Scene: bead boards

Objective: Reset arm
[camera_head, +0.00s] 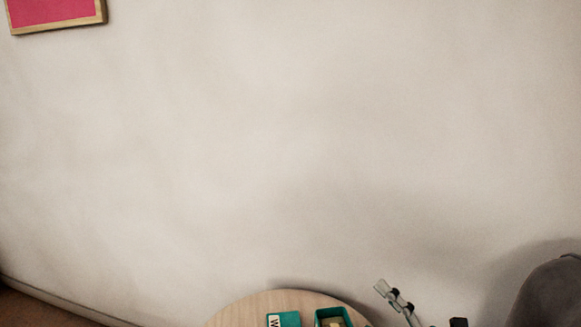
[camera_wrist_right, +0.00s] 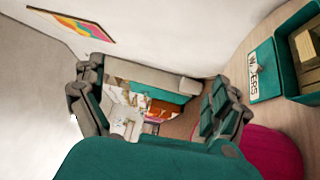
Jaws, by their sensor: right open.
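My right gripper (camera_head: 394,297) shows at the lower right of the head view, above and beside the right edge of a round wooden table. In the wrist view my right gripper (camera_wrist_right: 157,80) has its two fingers spread wide apart, with nothing held between them. My left gripper is in neither view.
On the table (camera_head: 240,311) stand a green lettered box (camera_head: 284,319) and a green open container (camera_head: 319,318) with pale contents. A framed picture (camera_head: 55,13) hangs on the wall. A pink round thing (camera_wrist_right: 272,152) lies lower in the wrist view. A dark grey rounded shape (camera_head: 550,298) stands far right.

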